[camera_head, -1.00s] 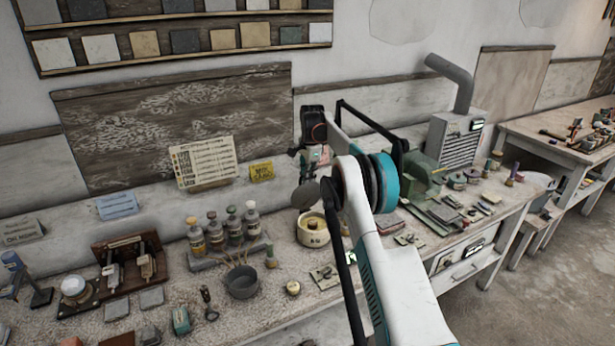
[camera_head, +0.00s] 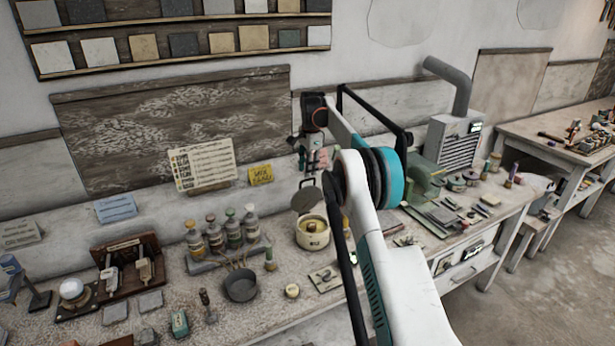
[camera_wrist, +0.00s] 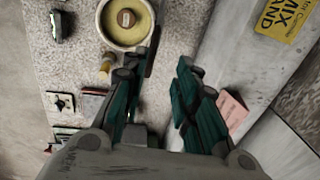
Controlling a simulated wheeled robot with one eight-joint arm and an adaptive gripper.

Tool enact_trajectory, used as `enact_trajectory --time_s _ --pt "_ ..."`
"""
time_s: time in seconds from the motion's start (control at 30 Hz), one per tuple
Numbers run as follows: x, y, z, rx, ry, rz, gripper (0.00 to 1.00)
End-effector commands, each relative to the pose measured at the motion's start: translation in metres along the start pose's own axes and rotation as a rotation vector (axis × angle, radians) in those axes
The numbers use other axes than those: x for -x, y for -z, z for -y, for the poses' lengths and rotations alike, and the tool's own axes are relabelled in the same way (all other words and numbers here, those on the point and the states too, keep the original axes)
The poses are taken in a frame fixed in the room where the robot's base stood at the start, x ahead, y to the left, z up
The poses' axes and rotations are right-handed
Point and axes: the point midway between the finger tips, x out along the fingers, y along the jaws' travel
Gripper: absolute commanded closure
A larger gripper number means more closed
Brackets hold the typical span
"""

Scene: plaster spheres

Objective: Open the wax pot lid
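The wax pot (camera_head: 313,240) is a cream round pot with a dark label, on the bench. Its grey round lid (camera_head: 306,200) stands tilted up at the pot's back left, with yellowish wax visible inside. A thin handle loop shows at the lid's top. My gripper (camera_head: 314,165) is just above the raised lid; I cannot tell whether it touches the handle. In the wrist view the open pot (camera_wrist: 103,28) is at the top, beyond the fingers. My gripper (camera_wrist: 168,62) has its teal fingers apart, with nothing clearly between them. The lid is hard to make out there.
A rack of bottles (camera_head: 225,240) and a dark bowl (camera_head: 240,285) stand left of the pot. A small round tin (camera_head: 292,291) is in front. A yellow sign (camera_head: 260,174) leans at the back. A grey machine (camera_head: 455,140) is at the right.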

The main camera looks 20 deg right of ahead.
Motion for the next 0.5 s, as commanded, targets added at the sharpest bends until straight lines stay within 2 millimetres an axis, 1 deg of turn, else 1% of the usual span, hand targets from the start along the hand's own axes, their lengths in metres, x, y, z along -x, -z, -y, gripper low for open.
enact_trajectory --time_s 0.03,0.1,0.23,0.4,0.5 --pt "0.011 0.0 0.0 0.0 0.0 0.0 0.72" --pt "0.025 0.0 0.0 0.0 0.0 0.0 0.72" --pt "0.046 -0.001 0.0 0.001 0.0 0.001 0.72" --pt "0.062 -0.001 0.0 0.001 0.0 0.001 0.72" --pt "0.065 -0.001 0.0 0.001 0.0 0.001 0.72"
